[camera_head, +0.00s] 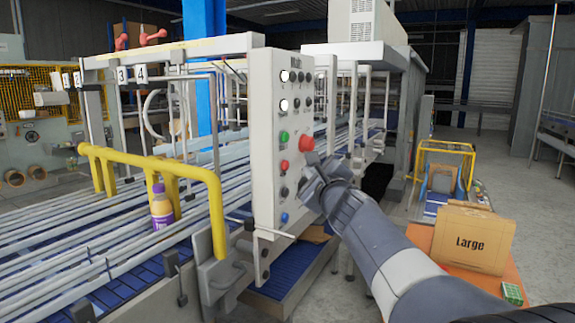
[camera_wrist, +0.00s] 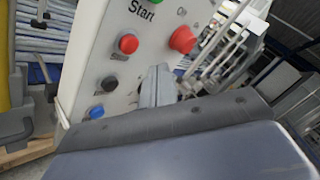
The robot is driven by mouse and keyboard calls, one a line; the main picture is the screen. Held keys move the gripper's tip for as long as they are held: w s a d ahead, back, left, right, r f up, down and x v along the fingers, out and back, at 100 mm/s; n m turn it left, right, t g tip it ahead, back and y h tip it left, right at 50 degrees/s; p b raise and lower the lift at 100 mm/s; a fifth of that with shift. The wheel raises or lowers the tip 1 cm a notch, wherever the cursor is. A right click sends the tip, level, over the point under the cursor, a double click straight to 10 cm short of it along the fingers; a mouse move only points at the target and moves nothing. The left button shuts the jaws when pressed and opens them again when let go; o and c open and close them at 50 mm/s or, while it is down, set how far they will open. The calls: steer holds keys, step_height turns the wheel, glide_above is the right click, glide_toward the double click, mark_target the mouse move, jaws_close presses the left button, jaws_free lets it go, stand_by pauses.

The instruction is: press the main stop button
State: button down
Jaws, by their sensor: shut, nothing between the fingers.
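The grey control panel (camera_head: 262,150) headed "Main" stands at the middle of the head view. A small red button (camera_head: 284,165) sits below the green button (camera_head: 284,136); it also shows in the wrist view (camera_wrist: 128,43), below the word "Start", its own label too blurred to read. A larger red mushroom button (camera_head: 306,143) is up and to the right of it, and shows in the wrist view (camera_wrist: 182,40). My gripper (camera_head: 312,186) is shut and empty in front of the panel's lower right part, below both red buttons. Its fingers (camera_wrist: 157,86) look apart from both buttons.
A black button (camera_wrist: 109,83) and a blue button (camera_wrist: 96,111) sit lower on the panel. A yellow rail (camera_head: 150,165) and a conveyor with a purple bottle (camera_head: 161,208) are to the left. A "Large" carton (camera_head: 472,238) stands on an orange table at right.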

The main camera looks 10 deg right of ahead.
steer(key=shift+s+d, duration=0.75)
steer(key=shift+d, duration=0.25)
steer(key=shift+w+a+r+p, duration=0.15)
steer(key=shift+w+a+p, duration=0.5)
steer(key=shift+a+p, duration=0.4)
steer(key=s+d+p, duration=0.1)
steer(key=s+d, duration=0.2)
steer(key=d, duration=0.2)
steer(key=shift+s+p, duration=0.25)
steer(key=shift+p, duration=0.05)
steer(key=shift+w+f, duration=0.1)
steer(key=shift+f, duration=0.1)
